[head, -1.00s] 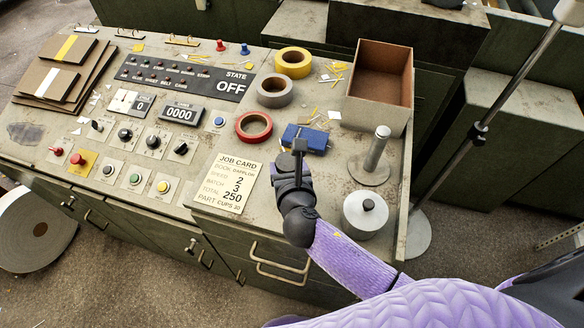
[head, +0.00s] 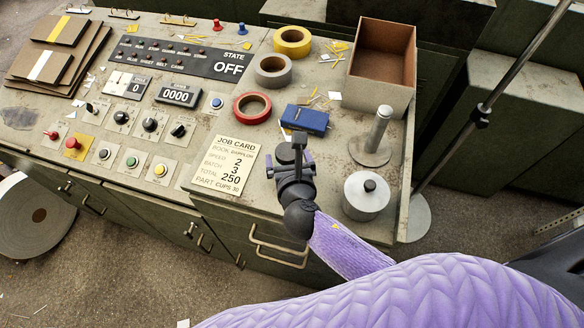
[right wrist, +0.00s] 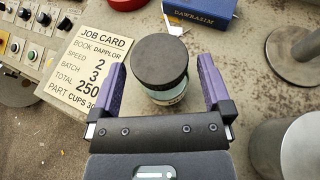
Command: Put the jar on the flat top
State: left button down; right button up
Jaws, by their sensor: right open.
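The jar (right wrist: 160,65) has a round dark lid and a pale glassy body. In the right wrist view it stands upright between the two purple fingers of my right gripper (right wrist: 162,88), with a gap on each side. In the head view my right gripper (head: 288,157) is low over the front of the console and mostly hides the jar. The right gripper is open and does not hold the jar. The worn grey flat top (head: 335,170) of the console spreads around it. My left gripper is not in view.
A job card (head: 226,165) lies left of the gripper. A blue book (head: 305,120) and a red tape roll (head: 252,107) lie behind. A metal post (head: 377,130) and a knobbed metal cylinder (head: 366,195) stand to the right. A cardboard box (head: 382,65) is farther back.

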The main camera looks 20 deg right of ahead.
jog(key=p+v, duration=0.2)
jog(key=v, duration=0.9)
